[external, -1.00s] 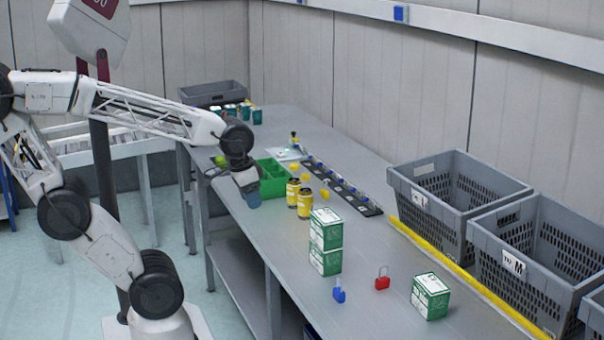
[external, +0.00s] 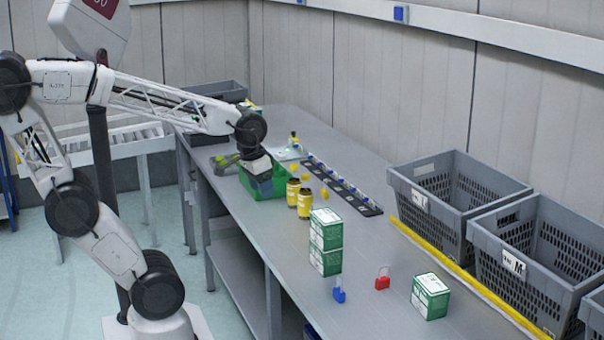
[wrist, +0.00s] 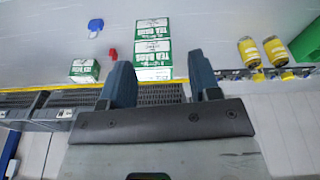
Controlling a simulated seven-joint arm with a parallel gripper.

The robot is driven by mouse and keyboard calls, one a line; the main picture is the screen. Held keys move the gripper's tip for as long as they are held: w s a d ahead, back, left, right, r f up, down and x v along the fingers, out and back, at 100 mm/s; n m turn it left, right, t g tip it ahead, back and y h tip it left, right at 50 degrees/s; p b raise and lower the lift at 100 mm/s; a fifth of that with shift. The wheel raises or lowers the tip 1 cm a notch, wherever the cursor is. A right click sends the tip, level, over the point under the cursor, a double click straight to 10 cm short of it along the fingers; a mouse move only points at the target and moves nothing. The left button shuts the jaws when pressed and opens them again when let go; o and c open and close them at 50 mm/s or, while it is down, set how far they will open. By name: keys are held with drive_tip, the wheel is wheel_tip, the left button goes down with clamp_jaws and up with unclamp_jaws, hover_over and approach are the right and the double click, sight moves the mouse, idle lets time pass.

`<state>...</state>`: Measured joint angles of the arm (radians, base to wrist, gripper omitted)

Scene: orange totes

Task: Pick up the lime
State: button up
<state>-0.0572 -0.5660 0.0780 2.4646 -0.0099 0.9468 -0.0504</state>
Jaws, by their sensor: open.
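I cannot clearly make out a lime. A small green shape (external: 224,161) shows just left of the bin and my gripper, too small to identify. The inside of the bin is mostly hidden by my gripper.
Yellow-and-dark jars (external: 304,203) stand beside the bin. Stacked green-and-white boxes (external: 326,242), a blue padlock (external: 339,291), a red padlock (external: 382,280) and another box (external: 430,296) lie nearer. Grey crates (external: 440,210) line the right side.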

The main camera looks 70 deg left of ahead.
drive_tip(key=w+a+r+n, duration=0.3)
drive_tip(key=w+a+n, duration=0.1)
drive_tip(key=w+a, duration=0.45)
drive_tip(key=w+a+f+n+g, duration=0.1)
drive_tip(key=w+a+n, duration=0.3)
drive_tip(key=w+a, duration=0.75)
drive_tip(key=w+a+f+n+g, duration=0.1)
drive_tip(key=w+a+n, duration=0.35)
drive_tip(key=a, duration=1.35)
drive_tip(key=n, duration=1.1)
hover_over(226, 162)
drive_tip(key=shift+g, duration=0.3)
wheel_tip(226, 162, down, 19)
drive_tip(key=shift+a+r, duration=0.15)
drive_tip(key=shift+r, duration=0.05)
drive_tip(key=shift+a+f, duration=0.1)
drive_tip(key=shift+f, duration=0.1)
